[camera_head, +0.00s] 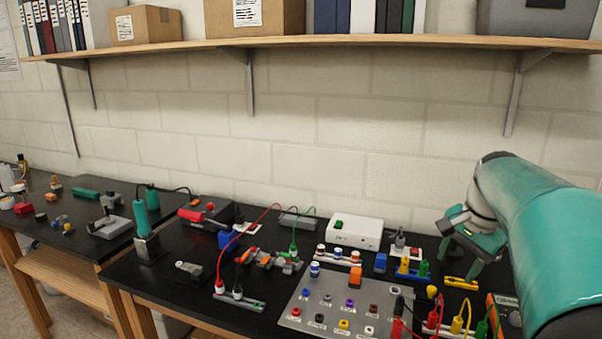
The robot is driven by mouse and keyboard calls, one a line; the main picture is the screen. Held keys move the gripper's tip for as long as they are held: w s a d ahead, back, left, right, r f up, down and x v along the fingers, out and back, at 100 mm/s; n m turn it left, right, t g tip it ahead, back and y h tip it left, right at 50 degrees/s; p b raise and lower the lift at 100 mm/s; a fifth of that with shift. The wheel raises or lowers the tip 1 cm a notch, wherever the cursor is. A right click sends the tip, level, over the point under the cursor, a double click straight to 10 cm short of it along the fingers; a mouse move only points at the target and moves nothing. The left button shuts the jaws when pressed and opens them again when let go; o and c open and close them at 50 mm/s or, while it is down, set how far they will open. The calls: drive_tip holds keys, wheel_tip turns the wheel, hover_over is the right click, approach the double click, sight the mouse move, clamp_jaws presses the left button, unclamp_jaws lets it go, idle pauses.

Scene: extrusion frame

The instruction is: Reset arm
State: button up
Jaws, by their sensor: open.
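My teal arm comes in from the right edge and reaches back toward the bench. My gripper (462,262) is at its end, at the right side of the black bench top (170,285). Its teal fingers point down and are spread apart, with nothing visible between them. The gripper is close to a yellow part (461,283) and small green and yellow pieces; I cannot tell whether it touches any of them. My arm hides the bench's right end.
A grey panel (318,317) with coloured knobs lies at the front. A white box (354,232), a teal-handled tool (146,220) and red and green cables stand on the bench. A wooden shelf (330,42) with boxes and binders hangs above. A second table (60,235) is left.

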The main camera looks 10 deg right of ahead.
drive_tip(key=s+a+f+n+t, duration=0.1)
drive_tip(key=s+a+n, duration=0.3)
drive_tip(key=a, duration=0.4)
drive_tip(key=s+a+f+n+t, duration=0.1)
drive_tip(key=s+a+f+n, duration=0.2)
drive_tip(key=a, duration=0.6)
drive_tip(key=s+a+f+n+t, duration=0.1)
drive_tip(key=s+a+f+n, duration=0.1)
drive_tip(key=s+a+n, duration=0.4)
drive_tip(key=shift+s+a+f+n, duration=0.4)
drive_tip(key=shift+s+a, duration=0.4)
drive_tip(key=shift+a, duration=0.65)
drive_tip(key=shift+o, duration=0.2)
